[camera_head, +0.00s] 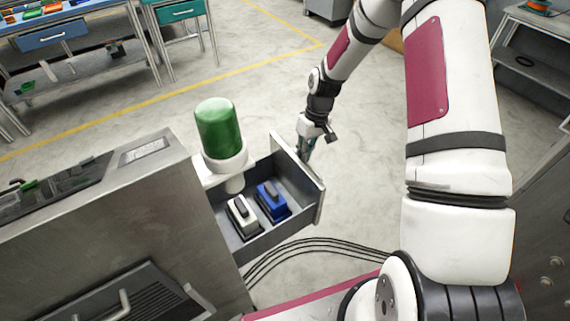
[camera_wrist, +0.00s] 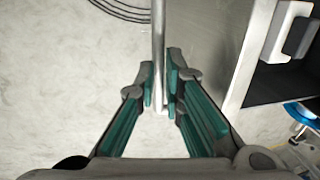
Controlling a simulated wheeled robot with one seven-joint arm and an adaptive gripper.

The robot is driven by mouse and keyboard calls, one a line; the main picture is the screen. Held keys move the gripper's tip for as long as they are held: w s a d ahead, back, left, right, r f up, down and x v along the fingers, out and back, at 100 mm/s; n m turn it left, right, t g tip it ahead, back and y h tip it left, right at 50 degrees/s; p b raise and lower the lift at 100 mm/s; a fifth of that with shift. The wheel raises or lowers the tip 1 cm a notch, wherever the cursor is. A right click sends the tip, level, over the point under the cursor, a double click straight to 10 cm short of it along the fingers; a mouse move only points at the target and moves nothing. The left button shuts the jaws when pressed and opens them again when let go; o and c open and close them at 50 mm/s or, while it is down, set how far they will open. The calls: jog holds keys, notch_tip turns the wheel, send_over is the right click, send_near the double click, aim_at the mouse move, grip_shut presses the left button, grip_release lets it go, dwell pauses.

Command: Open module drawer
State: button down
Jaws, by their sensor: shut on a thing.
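The module drawer (camera_head: 262,238) stands pulled out from the grey metal cabinet (camera_head: 170,200) in the head view. A white module (camera_head: 241,216) and a blue module (camera_head: 271,200) sit side by side inside it. My gripper (camera_head: 306,145) is at the outer side of the drawer front (camera_head: 300,172). In the wrist view my gripper (camera_wrist: 160,88) has its teal-padded fingers closed around the metal bar handle (camera_wrist: 158,40). The handle is hidden by my gripper in the head view. The wrist view also shows part of the open drawer (camera_wrist: 285,80) at the right.
A green-topped cylinder (camera_head: 219,130) on a white mount stands beside the drawer. A second handle (camera_head: 112,308) is lower on the cabinet. Black cables (camera_head: 320,245) run across the floor below the drawer. Workbenches (camera_head: 75,50) stand at the back left. The floor beyond the drawer is clear.

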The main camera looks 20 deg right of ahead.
jog(key=shift+w+d+b, duration=0.15)
jog(key=shift+w+d, duration=0.15)
jog(key=shift+d, duration=0.65)
jog(key=shift+w+d+b, duration=0.15)
jog(key=shift+w+d, duration=0.1)
jog(key=shift+d, duration=0.7)
jog(key=c, duration=1.7)
grip_release()
jog(key=r, duration=0.4)
jog(key=d+r, duration=0.1)
jog(key=r, duration=0.2)
jog(key=d+r, duration=0.1)
jog(key=r, duration=0.3)
jog(key=shift+w+d+r, duration=0.15)
jog(key=shift+w+r, duration=0.15)
jog(key=shift+r, duration=0.05)
